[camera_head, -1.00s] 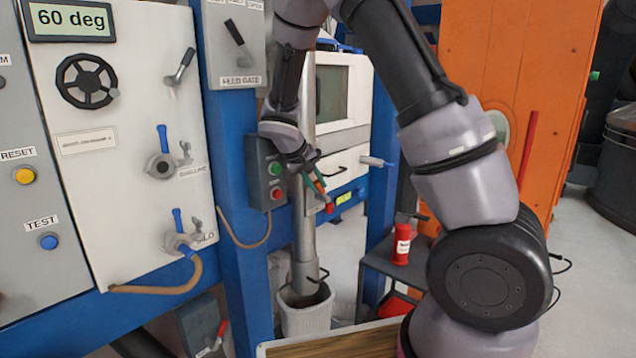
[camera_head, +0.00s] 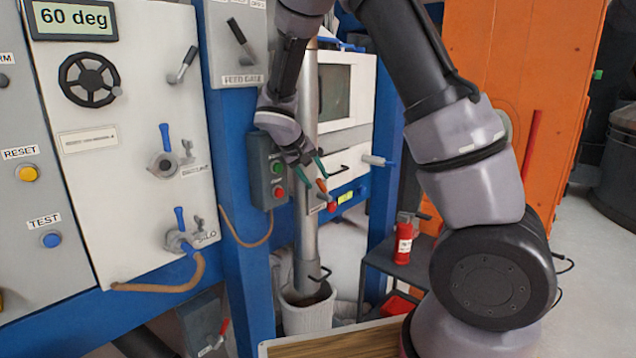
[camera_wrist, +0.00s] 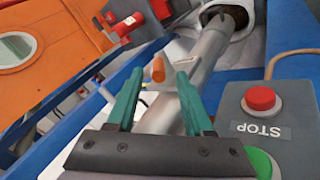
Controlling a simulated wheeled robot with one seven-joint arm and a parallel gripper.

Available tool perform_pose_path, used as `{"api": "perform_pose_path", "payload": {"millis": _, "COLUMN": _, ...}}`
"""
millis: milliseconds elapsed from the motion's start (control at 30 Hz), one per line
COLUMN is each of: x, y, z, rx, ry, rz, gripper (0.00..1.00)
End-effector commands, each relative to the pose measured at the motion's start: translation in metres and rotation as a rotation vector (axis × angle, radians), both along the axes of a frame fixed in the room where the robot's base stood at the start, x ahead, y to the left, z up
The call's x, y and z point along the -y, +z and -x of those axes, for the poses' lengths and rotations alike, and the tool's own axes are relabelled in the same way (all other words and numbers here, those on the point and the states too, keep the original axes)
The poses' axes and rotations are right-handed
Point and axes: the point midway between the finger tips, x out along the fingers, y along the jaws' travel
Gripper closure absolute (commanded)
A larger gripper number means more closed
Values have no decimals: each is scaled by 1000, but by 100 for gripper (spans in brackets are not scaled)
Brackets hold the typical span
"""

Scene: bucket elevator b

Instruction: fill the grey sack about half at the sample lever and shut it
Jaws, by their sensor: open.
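The grey sack (camera_head: 308,318), pale and ribbed, hangs open around the lower end of a metal pipe; its mouth also shows in the wrist view (camera_wrist: 244,22). Its fill level cannot be told. A small orange handle (camera_head: 321,186), likely the sample lever's grip, is beside the pipe. In the wrist view the orange handle (camera_wrist: 157,68) appears near and between my green fingertips. My gripper (camera_head: 315,174) is open and empty in front of the pipe; its fingers also show in the wrist view (camera_wrist: 160,74). Contact with the handle cannot be told.
A green-and-red button box (camera_head: 268,172) with a STOP label is close beside my gripper. A blue post (camera_head: 238,200) stands left of it. A red extinguisher-like bottle (camera_head: 403,246) stands on a dark shelf. A wooden-topped platform (camera_head: 330,342) lies below.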

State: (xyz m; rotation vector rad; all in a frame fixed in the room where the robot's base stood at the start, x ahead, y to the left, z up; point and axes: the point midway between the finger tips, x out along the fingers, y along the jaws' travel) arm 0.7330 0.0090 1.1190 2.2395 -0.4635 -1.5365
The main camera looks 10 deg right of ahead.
Motion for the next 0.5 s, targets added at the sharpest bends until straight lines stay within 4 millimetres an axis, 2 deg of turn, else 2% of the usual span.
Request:
{"api": "perform_pose_path", "payload": {"millis": 100, "x": -14, "y": 22, "z": 9, "rx": 3, "ry": 2, "rz": -4, "gripper": 48}}
{"api": "perform_pose_path", "payload": {"millis": 300, "x": -31, "y": 51, "z": 22, "rx": 2, "ry": 2, "rz": -3, "gripper": 48}}
{"api": "perform_pose_path", "payload": {"millis": 500, "x": -39, "y": 66, "z": 28, "rx": 0, "ry": 2, "rz": -1, "gripper": 48}}
